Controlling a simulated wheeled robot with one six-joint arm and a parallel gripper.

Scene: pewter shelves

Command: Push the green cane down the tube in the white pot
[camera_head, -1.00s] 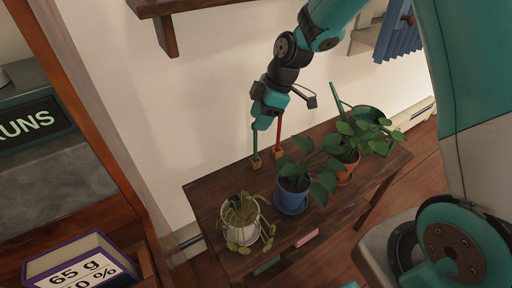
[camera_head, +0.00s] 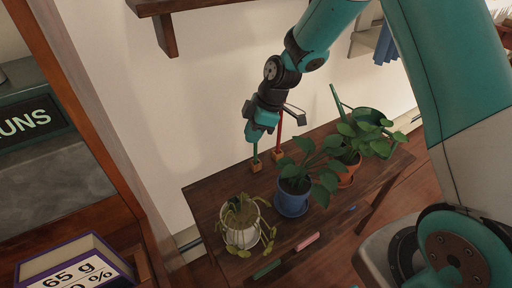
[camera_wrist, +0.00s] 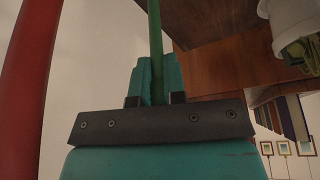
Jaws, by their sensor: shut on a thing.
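The green cane (camera_head: 255,150) stands upright in a small wooden block (camera_head: 256,166) at the back of the dark table. My gripper (camera_head: 254,133) is shut on it above the block. In the wrist view the green cane (camera_wrist: 155,40) runs between my gripper's two fingers (camera_wrist: 154,85). The white pot (camera_head: 241,235) holds a trailing plant and stands at the table's front left. It also shows at the top right of the wrist view (camera_wrist: 290,14).
A red cane (camera_head: 280,133) stands in its own block (camera_head: 278,154), close right of my gripper. A wall shelf (camera_head: 168,35) hangs above.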

